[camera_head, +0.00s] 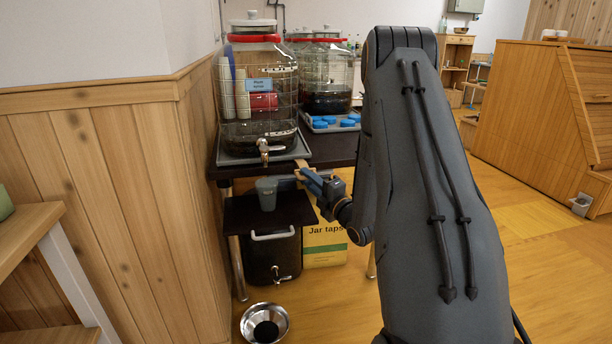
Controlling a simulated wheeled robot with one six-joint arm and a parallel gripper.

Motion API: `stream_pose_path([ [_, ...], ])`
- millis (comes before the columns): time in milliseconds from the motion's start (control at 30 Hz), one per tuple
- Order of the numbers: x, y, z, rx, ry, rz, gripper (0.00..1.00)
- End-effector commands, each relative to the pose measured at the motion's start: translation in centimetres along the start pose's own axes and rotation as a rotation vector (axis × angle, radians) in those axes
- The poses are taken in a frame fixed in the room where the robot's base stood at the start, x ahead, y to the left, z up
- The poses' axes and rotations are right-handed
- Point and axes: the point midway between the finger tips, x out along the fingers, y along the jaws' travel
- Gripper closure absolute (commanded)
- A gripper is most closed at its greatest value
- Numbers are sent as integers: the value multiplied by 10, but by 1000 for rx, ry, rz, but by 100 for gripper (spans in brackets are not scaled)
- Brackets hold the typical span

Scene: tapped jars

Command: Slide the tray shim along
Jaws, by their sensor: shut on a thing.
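My gripper (305,176) is at the front edge of the dark table, right of the nearest jar's tap. It is shut on a small tan wooden piece, the tray shim (301,165), at the front right corner of the grey tray (236,160). The gripper and arm partly hide the shim, and I cannot tell how far it reaches under the tray. A large glass jar (284,118) with a red rim, blue label and metal tap (263,150) stands on the tray.
A grey-green cup (266,196) stands on a dark lower shelf (240,214) under the tap. A metal bowl (279,314) is on the floor. More jars (327,75) and a tray of blue lids (322,127) are behind. A wooden wall (130,190) closes the left side.

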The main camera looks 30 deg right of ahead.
Motion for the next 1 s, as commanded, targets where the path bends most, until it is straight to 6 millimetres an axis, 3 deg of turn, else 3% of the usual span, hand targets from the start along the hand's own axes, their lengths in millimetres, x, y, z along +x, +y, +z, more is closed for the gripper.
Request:
stream_pose_path([
  [133,0,8,1,-5,2,17,100],
  [167,0,8,1,-5,2,17,81],
  [233,0,7,1,-5,3,17,71],
  [767,-2,3,-2,0,4,9,71],
  [1000,-33,2,0,1,1,6,71],
])
